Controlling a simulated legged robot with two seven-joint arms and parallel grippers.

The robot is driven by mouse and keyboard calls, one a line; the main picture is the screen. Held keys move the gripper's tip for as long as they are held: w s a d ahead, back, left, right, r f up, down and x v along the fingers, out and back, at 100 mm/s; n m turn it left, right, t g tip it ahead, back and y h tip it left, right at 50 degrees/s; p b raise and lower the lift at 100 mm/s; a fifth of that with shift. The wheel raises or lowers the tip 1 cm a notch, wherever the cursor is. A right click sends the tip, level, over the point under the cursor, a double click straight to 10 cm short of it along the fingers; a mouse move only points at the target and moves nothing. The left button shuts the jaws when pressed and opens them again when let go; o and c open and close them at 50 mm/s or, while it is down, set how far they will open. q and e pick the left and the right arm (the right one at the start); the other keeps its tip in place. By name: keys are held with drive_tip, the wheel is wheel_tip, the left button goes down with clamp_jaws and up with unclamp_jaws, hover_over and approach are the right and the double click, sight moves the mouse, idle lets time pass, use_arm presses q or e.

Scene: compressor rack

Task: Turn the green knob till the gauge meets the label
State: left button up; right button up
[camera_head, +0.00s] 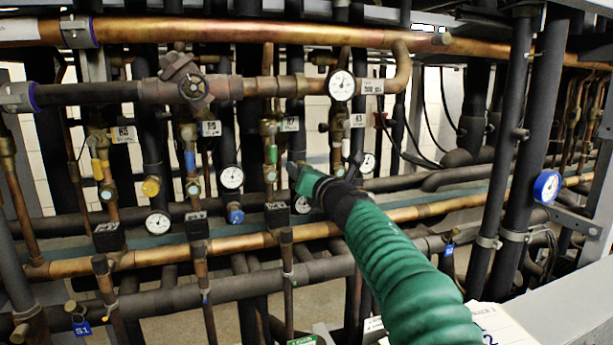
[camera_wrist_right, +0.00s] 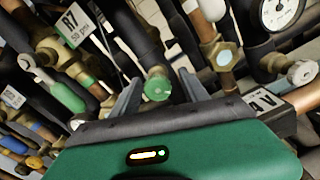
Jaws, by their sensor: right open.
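The green knob (camera_wrist_right: 158,86) shows in the right wrist view between the two fingers of my right gripper (camera_wrist_right: 160,80). The fingers are open on either side of it, with a visible gap; I cannot tell their depth against it. In the head view my right gripper (camera_head: 292,170) reaches the pipes and hides the knob. A label (camera_wrist_right: 75,25) with a psi value hangs up left of the knob; it also shows in the head view (camera_head: 289,124). A white gauge (camera_head: 303,204) sits just below my gripper, partly hidden. Its reading is too small to tell. My left gripper is out of view.
A green-handled valve (camera_wrist_right: 66,96) stands left of the knob. Another gauge (camera_wrist_right: 280,12) shows at upper right in the wrist view. A copper pipe (camera_head: 230,243) runs below, and a large gauge (camera_head: 342,85) sits above. Pipes crowd both sides.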

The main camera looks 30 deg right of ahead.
drive_tip(key=b+v, duration=0.5)
drive_tip(key=v, duration=1.1)
drive_tip(key=shift+a, duration=0.25)
drive_tip(key=shift+s, duration=0.3)
